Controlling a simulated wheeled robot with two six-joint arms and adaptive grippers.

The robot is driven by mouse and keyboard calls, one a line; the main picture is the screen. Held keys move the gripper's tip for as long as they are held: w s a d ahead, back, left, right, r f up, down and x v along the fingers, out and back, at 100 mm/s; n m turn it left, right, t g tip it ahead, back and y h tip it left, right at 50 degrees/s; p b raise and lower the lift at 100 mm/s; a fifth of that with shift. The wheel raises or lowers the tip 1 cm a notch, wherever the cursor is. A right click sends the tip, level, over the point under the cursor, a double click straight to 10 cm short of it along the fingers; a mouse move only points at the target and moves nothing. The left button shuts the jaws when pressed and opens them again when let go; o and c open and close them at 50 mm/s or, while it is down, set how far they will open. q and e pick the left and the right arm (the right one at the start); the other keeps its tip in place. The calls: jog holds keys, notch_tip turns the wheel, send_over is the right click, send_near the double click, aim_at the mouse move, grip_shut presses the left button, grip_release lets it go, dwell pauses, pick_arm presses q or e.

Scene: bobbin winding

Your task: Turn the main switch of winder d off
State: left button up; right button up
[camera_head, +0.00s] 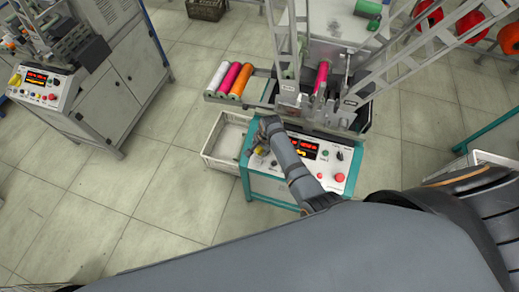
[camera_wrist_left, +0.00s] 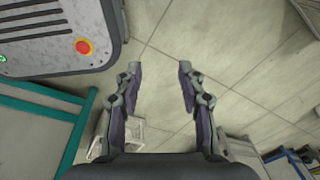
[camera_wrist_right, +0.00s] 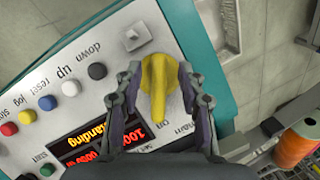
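The winder's control panel (camera_head: 325,165) is white with a teal body, at the centre of the head view. In the right wrist view its yellow rotary main switch (camera_wrist_right: 156,85) stands beside upside-down "main" and "on" lettering, its handle running roughly up-down in the picture. My right gripper (camera_wrist_right: 160,70) is open, with one finger on each side of the yellow handle. Contact is not clear. In the head view this gripper (camera_head: 268,128) is at the panel's left end. My left gripper (camera_wrist_left: 160,67) is open and empty above the floor. No winder letter is readable.
The panel carries a lit red-orange display (camera_wrist_right: 90,140), several coloured buttons and a red button (camera_head: 338,177). A white bin (camera_head: 225,140) stands left of the panel. Bobbins (camera_head: 229,77) lie on a rack behind. Another winder (camera_head: 85,85) stands far left, with clear floor between.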

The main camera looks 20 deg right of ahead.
jog(key=shift+f, duration=0.6)
jog(key=shift+c, duration=0.2)
jog(key=c, duration=0.5)
grip_shut()
pick_arm(q)
jog(key=shift+w+d+f, duration=0.1)
jog(key=shift+d, duration=0.45)
